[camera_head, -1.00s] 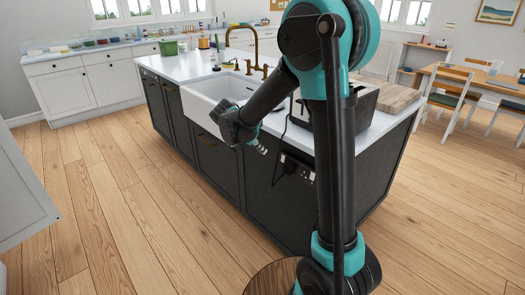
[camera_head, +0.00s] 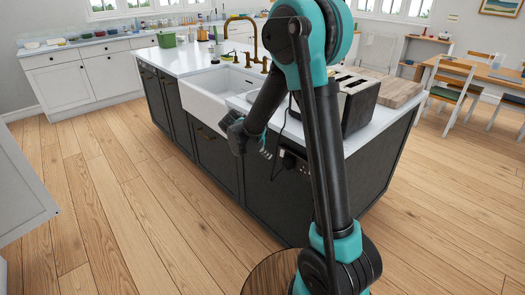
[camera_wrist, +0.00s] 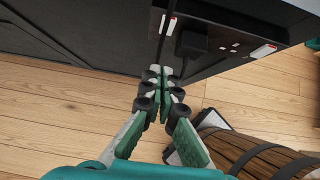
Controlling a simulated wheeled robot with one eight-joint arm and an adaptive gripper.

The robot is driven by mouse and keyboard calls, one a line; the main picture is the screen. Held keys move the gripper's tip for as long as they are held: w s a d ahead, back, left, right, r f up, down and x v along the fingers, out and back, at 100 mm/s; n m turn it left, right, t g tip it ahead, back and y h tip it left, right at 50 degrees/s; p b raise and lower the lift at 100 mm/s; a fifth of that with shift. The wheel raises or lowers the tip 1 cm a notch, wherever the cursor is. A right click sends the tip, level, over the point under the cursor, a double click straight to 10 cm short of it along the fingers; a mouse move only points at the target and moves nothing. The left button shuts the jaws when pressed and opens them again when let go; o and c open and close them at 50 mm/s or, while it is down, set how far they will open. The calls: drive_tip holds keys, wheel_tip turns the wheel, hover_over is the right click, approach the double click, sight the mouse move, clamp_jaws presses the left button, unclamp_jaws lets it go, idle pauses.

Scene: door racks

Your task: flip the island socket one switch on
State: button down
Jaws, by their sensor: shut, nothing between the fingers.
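The island socket (camera_head: 297,160) is a dark plate on the island's dark end panel, below the worktop. In the wrist view the socket (camera_wrist: 226,43) is upside down at the top. A black plug (camera_wrist: 191,43) with a cord sits in it. A white rocker switch (camera_wrist: 169,24) with red marks lies left of the plug, and another white rocker (camera_wrist: 262,51) lies to its right. I cannot tell their on or off positions. My gripper (camera_head: 267,154) is left of the socket in the head view. In the wrist view my gripper (camera_wrist: 163,76) has its fingertips together and empty, just below the left rocker; contact is unclear.
The kitchen island (camera_head: 216,158) has a white worktop with a sink (camera_head: 207,100) and a brass tap (camera_head: 241,20). A toaster (camera_head: 357,103) stands above the socket. A cord hangs beside the plug. Open wooden floor lies in front of the island.

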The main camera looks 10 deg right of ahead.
sight(282, 153)
drive_tip(key=w+d+f, duration=0.3)
drive_tip(key=d, duration=0.2)
drive_tip(key=shift+w, duration=0.3)
drive_tip(key=shift+f, duration=0.15)
drive_tip(key=shift+w+d+f, duration=0.1)
drive_tip(key=shift+w+d, duration=0.05)
drive_tip(key=shift+d, duration=0.05)
